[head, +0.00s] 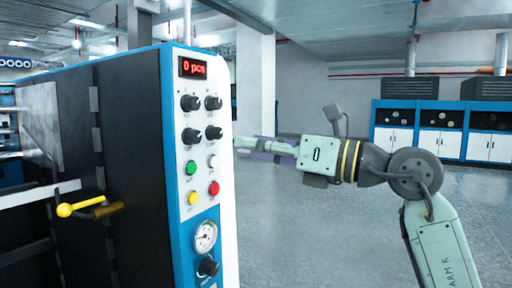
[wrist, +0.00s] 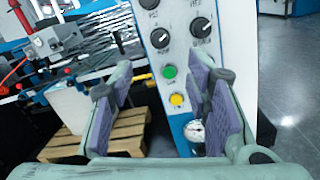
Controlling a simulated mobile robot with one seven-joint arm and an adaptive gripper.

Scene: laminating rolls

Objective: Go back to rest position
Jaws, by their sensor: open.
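My gripper (head: 262,147) is raised to the right of the machine's control panel in the head view, its fingers pointing left towards the panel. In the wrist view my gripper (wrist: 165,95) is open, with its two purple-padded fingers apart and nothing between them. The control panel (head: 201,160) has a red display reading "0 pcs", black knobs, coloured buttons and a gauge (head: 205,237). The green button (wrist: 169,72) and the yellow button (wrist: 177,100) show between the fingers in the wrist view. The near finger hides part of the panel.
A yellow-knobbed lever (head: 66,210) sticks out from the machine's dark side at the left. Blue and white cabinets (head: 440,130) stand at the back right. The grey floor (head: 310,225) right of the machine is clear. A wooden pallet (wrist: 125,135) lies low in the wrist view.

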